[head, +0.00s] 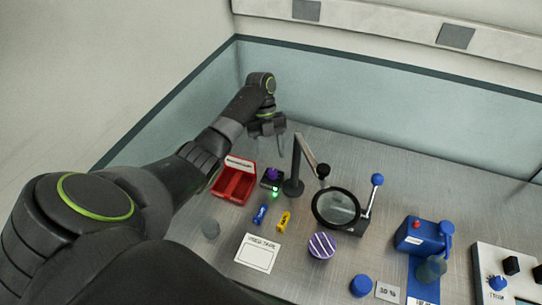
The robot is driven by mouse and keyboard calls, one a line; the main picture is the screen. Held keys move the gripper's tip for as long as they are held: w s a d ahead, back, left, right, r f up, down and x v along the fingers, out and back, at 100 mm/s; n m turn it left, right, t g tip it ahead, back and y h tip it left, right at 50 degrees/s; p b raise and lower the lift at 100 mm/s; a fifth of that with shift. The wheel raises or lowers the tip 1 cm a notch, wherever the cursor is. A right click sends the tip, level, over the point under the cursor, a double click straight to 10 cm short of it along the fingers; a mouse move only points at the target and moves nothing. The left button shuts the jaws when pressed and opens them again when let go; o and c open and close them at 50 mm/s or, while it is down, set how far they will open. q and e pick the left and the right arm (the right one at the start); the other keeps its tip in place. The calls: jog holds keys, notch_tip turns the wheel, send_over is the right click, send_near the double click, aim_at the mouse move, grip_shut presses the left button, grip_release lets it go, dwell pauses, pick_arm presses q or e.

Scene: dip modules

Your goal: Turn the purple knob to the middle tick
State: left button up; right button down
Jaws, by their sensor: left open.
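A small purple knob (272,174) sits on top of a dark box (266,184) near the back of the bench, with a green light glowing at the box's front. The tick marks are too small to make out. My left gripper (268,143) is open and empty, behind and above the knob, apart from it. My right gripper is out of view.
A red tray (235,184) stands close left of the knob, and a lamp-like post (293,187) close right. A magnifier (336,208), blue and yellow pieces, a striped purple-and-white round item (321,246) and a labelled card (258,253) lie nearer.

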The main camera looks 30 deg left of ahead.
pick_arm(q)
jog(key=p+v, duration=0.6)
jog(key=v, duration=0.5)
jog(key=shift+r, duration=0.2)
